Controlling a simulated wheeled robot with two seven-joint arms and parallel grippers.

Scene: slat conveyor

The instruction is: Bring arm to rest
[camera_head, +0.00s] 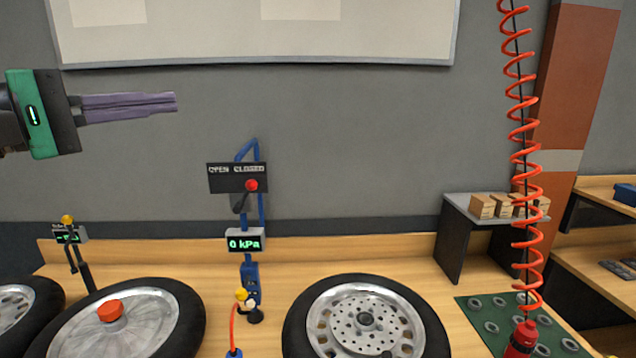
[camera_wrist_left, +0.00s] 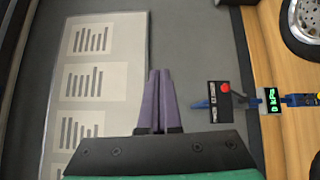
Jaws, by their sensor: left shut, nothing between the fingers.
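My left gripper (camera_head: 175,102) is at the upper left of the head view, its purple fingers pointing right. The fingers lie together with nothing between them. It hangs in the air in front of the grey wall, well above the wooden bench (camera_head: 410,250) and touching nothing. The fingers also show in the left wrist view (camera_wrist_left: 159,75), shut, with the wall and the pale board behind them. My right gripper is in neither view.
On the bench stand several wheels, one with a red cap (camera_head: 109,310), one with a perforated rim (camera_head: 362,322). A valve panel (camera_head: 238,178) with a 0 kPa display (camera_head: 245,241) rises between them. A red coiled hose (camera_head: 522,150) hangs at right near a small shelf (camera_head: 470,207) with wooden blocks.

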